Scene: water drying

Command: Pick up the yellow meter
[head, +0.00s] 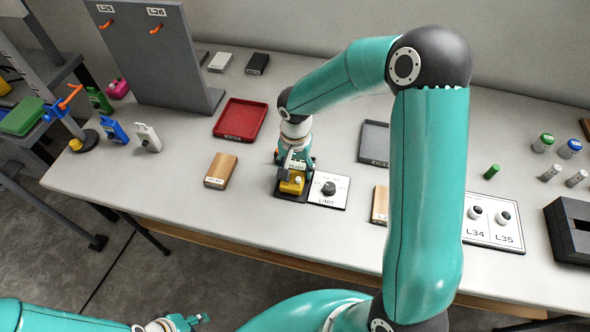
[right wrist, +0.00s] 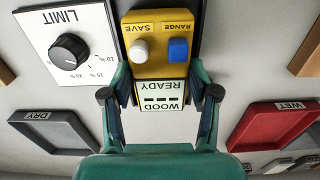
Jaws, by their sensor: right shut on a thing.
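The yellow meter (head: 291,184) stands on a dark base next to the LIMIT panel in the head view. In the right wrist view the yellow meter (right wrist: 158,62) shows a white SAVE button, a blue RANGE button and a display reading WOOD and READY. My right gripper (head: 296,160) reaches down over it, and its two fingers (right wrist: 160,92) are shut on its sides. I cannot tell whether the meter touches its base. My left gripper (head: 188,321) is at the bottom left, low and away from the table; its finger opening is too small to tell.
The LIMIT panel (head: 328,190) with a black knob lies right beside the meter. A red WET tray (head: 241,119) and a grey DRY tray (head: 374,142) lie behind. A wooden block (head: 221,170) is to the left. The table is clear in front of the block.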

